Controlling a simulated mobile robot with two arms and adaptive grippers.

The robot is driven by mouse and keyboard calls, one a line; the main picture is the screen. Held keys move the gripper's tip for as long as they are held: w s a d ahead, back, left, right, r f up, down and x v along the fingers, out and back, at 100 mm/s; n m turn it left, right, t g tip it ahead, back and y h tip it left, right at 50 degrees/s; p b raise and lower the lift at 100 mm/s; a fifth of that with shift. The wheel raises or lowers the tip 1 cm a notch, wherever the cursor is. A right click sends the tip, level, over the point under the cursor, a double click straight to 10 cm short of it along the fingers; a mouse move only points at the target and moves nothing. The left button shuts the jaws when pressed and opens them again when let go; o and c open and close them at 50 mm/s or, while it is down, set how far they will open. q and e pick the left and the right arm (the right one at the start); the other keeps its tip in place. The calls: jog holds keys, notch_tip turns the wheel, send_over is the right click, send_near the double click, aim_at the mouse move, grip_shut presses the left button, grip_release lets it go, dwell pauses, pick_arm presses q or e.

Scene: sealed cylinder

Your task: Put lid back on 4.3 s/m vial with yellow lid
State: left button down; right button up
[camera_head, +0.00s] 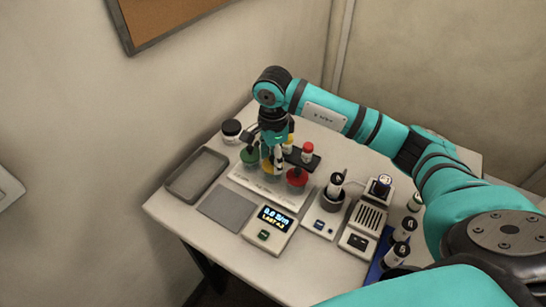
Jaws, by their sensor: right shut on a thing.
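My right gripper (277,150) points down over the middle of a white rack (240,179). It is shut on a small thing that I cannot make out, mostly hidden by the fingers. A yellow round piece (267,167) shows just below and left of the fingertips. A bit of yellow (290,141) shows just behind and right of the gripper; I cannot tell whether it is the vial's lid. The labels are too small to identify the 4.3 S/m vial. My left gripper is not in view.
Green (249,157) and red (297,178) round pieces flank the yellow one. A red-topped vial (307,151) stands behind the red piece. Grey tray (197,174), black-lidded jar (231,129) and display unit (269,222) are nearby. Several vials (403,229) stand at right, beside small devices (362,225).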

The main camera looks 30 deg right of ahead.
jog(key=shift+b, duration=0.3)
dwell(0.5)
dwell(0.4)
jog(key=o, duration=1.4)
jog(key=shift+r+p, duration=1.8)
jog(key=shift+r, duration=1.75)
jog(key=shift+c, duration=0.3)
grip_shut()
